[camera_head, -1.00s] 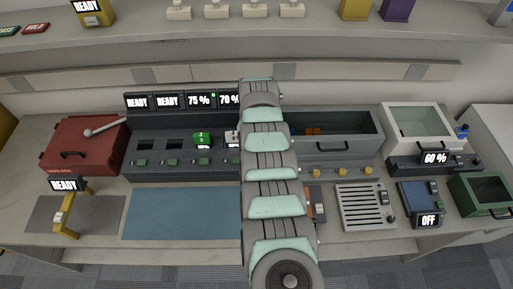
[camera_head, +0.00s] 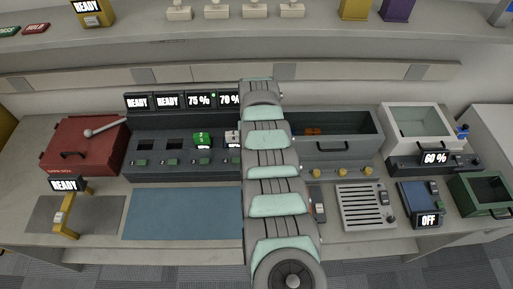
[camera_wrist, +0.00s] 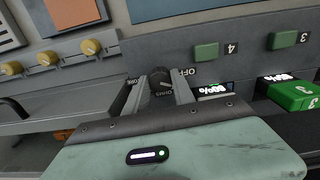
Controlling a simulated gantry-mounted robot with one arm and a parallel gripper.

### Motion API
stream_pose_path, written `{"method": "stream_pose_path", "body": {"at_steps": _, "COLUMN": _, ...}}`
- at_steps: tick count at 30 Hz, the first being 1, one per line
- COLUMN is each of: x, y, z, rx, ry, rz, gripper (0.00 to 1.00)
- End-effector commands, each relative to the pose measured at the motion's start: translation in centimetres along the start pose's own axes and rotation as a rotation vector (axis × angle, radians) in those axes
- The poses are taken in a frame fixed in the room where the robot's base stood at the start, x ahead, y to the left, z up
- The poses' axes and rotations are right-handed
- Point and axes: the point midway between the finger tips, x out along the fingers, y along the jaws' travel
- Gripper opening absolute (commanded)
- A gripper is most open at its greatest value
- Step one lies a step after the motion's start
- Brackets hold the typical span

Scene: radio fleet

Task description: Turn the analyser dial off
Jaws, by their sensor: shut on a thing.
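In the wrist view the analyser dial (camera_wrist: 160,76) is a dark round knob on a grey panel, with an "OFF" label at its right and another label, partly covered, at its left. My gripper (camera_wrist: 162,82) has one finger on each side of the knob and is shut on it. Light lettering shows below the knob between the fingers. I cannot tell exactly where the dial points. In the head view my arm covers both the gripper and the dial.
Green buttons (camera_wrist: 206,51) and a green block (camera_wrist: 293,96) are to the right in the wrist view; yellow knobs (camera_wrist: 48,58) are to the left. In the head view a slotted grey panel (camera_head: 366,209) and a blue device reading "OFF" (camera_head: 417,194) stand right of my arm.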

Motion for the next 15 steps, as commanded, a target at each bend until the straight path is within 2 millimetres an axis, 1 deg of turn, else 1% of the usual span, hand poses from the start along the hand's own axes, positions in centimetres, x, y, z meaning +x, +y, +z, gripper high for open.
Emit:
{"method": "stream_pose_path", "body": {"at_steps": 6, "x": 0.05, "y": 0.06, "z": 0.02, "rx": -0.179, "ry": 0.001, "rz": 0.001, "gripper": 0.00}}
{"method": "stream_pose_path", "body": {"at_steps": 15, "x": -0.01, "y": 0.05, "z": -0.07, "rx": -0.361, "ry": 0.005, "rz": 0.001, "gripper": 0.00}}
